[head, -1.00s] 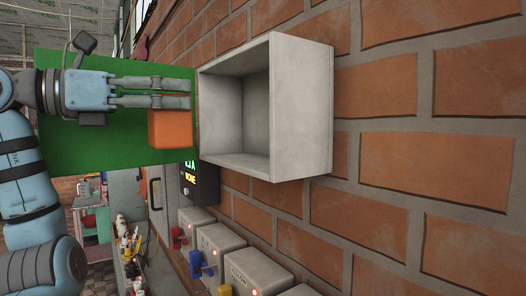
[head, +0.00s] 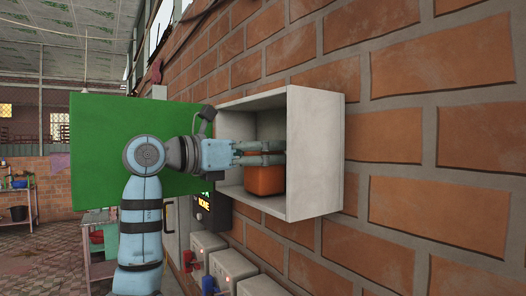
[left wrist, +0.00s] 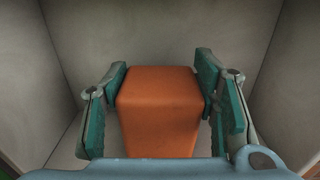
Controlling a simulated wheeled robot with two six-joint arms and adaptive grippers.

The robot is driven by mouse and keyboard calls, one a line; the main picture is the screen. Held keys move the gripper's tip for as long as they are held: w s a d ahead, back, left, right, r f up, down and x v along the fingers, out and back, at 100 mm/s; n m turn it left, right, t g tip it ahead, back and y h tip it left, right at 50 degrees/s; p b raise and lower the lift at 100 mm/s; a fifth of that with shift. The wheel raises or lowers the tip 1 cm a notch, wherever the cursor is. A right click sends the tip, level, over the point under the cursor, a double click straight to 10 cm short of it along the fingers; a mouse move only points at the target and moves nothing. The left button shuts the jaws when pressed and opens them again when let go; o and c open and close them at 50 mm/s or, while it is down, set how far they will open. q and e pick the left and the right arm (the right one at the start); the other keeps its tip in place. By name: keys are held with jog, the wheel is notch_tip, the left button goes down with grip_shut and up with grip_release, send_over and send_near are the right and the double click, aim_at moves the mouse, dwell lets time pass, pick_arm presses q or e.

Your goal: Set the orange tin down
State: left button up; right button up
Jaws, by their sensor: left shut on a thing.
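The orange tin (head: 265,181) is a block-like orange thing inside the grey wall cabinet (head: 315,150), low down near its floor. My left gripper (head: 268,152) reaches into the cabinet from the left and is shut on the tin. In the left wrist view, the tin (left wrist: 158,108) sits upright between the two teal-padded fingers (left wrist: 160,82), with the cabinet walls around it. I cannot tell whether the tin's underside touches the cabinet floor. My right gripper is not in view.
A green panel (head: 130,130) stands beside the cabinet's left edge, behind my left arm. Below are grey switch boxes with red and blue levers (head: 208,284) and a dark display (head: 205,205). The brick wall (head: 420,150) fills the right side.

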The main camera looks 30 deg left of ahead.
pick_arm(q)
jog(key=shift+s, duration=0.1)
jog(key=shift+d+f, duration=0.1)
jog(key=shift+f, duration=0.05)
jog(key=o, duration=0.9)
jog(key=shift+f, duration=0.15)
jog(key=o, duration=0.4)
jog(key=shift+w+d, duration=0.1)
jog(key=shift+w, duration=0.25)
jog(key=shift+s, duration=0.15)
